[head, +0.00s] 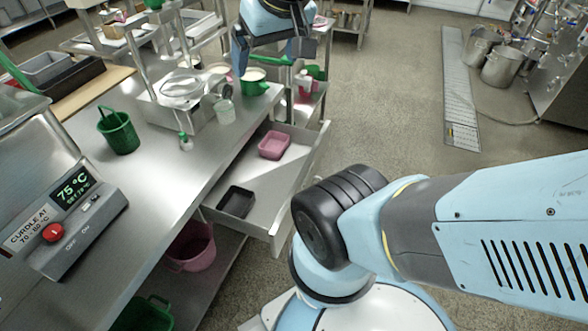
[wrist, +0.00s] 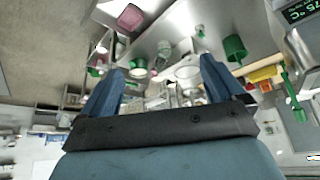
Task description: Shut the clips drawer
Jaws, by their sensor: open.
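A grey metal drawer (head: 264,180) stands pulled out from under the steel counter in the head view. Its front faces right, towards the open floor. It holds a pink tray (head: 274,145) and a black tray (head: 237,202); no clips or label can be made out. My gripper (head: 270,58) is at the top of the head view, beyond the drawer's far end and apart from it. In the wrist view my gripper (wrist: 160,82) has its fingers spread with nothing held between them. The pink tray (wrist: 130,17) in the drawer also shows at the top of the wrist view.
The steel counter (head: 180,175) carries a green bucket (head: 118,131), a scale (head: 183,92), a clear bottle (head: 224,109) and a control box (head: 70,222). A pink bucket (head: 191,246) stands below. The speckled floor (head: 390,110) right of the drawer is open.

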